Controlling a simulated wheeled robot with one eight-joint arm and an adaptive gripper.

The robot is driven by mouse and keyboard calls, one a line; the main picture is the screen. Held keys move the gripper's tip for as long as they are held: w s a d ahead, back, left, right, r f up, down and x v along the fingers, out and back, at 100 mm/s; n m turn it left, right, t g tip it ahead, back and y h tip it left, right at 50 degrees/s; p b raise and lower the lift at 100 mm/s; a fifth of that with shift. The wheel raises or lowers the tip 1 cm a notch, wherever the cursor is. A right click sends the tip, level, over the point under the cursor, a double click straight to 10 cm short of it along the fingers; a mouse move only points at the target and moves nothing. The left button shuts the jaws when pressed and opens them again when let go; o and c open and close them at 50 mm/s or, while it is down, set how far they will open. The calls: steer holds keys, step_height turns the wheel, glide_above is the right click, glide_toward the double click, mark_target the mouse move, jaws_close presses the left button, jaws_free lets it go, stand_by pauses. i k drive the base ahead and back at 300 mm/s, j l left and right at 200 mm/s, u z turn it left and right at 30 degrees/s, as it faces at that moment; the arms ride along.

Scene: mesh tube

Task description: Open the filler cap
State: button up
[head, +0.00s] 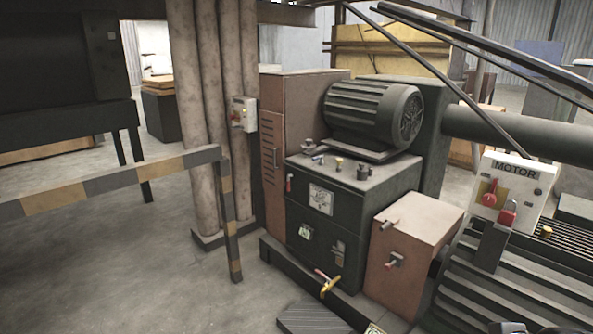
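A dark tank (340,225) stands in the middle of the head view with a ribbed motor (375,115) on top. Several small fittings sit along the tank's top edge. My gripper does not show clearly; only a small dark and blue part of what may be my own body is at the bottom right edge.
A striped barrier rail (120,181) crosses the left, with its post (231,225) left of the tank. A brown box (418,230) with handles and a MOTOR switch panel (511,190) stand on the right. Open floor lies at front left.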

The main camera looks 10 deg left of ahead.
mark_target(361, 169)
steer(key=u, duration=0.2)
steer(key=i+j+z, duration=0.1)
steer(key=i, duration=0.25)
steer(key=i+j+z, duration=0.15)
steer(key=i, duration=0.25)
steer(key=i+j+z, duration=0.1)
steer(key=i+j, duration=0.15)
steer(key=i, duration=0.1)
